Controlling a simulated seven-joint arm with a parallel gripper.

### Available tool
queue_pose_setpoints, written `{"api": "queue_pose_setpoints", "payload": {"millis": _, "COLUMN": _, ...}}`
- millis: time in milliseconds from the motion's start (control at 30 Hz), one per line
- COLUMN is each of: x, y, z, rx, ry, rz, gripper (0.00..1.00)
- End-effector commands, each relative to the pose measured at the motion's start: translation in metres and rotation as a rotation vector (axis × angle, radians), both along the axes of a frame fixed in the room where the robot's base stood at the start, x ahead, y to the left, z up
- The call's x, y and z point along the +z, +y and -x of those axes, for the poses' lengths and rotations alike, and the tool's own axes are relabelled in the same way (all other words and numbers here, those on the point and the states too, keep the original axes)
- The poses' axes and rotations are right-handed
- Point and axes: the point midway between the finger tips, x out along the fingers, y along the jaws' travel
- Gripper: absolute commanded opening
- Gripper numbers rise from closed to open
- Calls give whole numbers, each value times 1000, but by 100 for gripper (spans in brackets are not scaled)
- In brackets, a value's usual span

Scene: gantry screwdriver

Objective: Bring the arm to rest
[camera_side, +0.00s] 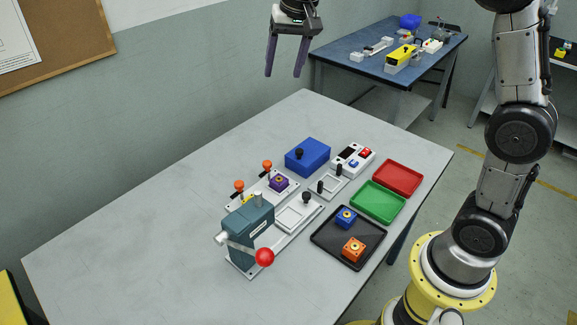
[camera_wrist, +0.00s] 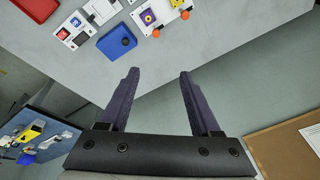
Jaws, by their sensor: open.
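My gripper (camera_side: 285,56) hangs high at the top of the side view, above and behind the far edge of the grey work table (camera_side: 120,240). Its two purple fingers are apart with nothing between them. In the wrist view my gripper (camera_wrist: 157,80) also shows open and empty, with the table's edge and the floor beyond it. The fingers touch nothing. The upper part of my arm near the wrist is cut off by the top of the side view.
The table holds a teal press with a red-knobbed lever (camera_side: 250,225), a purple block (camera_side: 278,182), a blue box (camera_side: 307,157), a switch panel (camera_side: 352,160), red (camera_side: 398,178) and green (camera_side: 378,202) trays, and a black tray (camera_side: 330,250) with blue and orange blocks. The table's left is clear.

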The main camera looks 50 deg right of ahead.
Motion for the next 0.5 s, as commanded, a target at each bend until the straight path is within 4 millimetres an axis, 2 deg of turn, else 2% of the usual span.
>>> {"api": "queue_pose_setpoints", "payload": {"millis": 33, "x": 16, "y": 2, "z": 22, "rx": 19, "ry": -32, "rz": 5, "gripper": 64}}
{"api": "queue_pose_setpoints", "payload": {"millis": 100, "x": 31, "y": 4, "z": 50, "rx": 47, "ry": -67, "rz": 14, "gripper": 64}}
{"api": "queue_pose_setpoints", "payload": {"millis": 233, "x": 47, "y": 7, "z": 105, "rx": 111, "ry": -127, "rz": 36, "gripper": 64}}
{"api": "queue_pose_setpoints", "payload": {"millis": 367, "x": 48, "y": 10, "z": 160, "rx": 185, "ry": -181, "rz": 66, "gripper": 64}}
{"api": "queue_pose_setpoints", "payload": {"millis": 500, "x": 30, "y": 12, "z": 219, "rx": 281, "ry": -230, "rz": 108, "gripper": 64}}
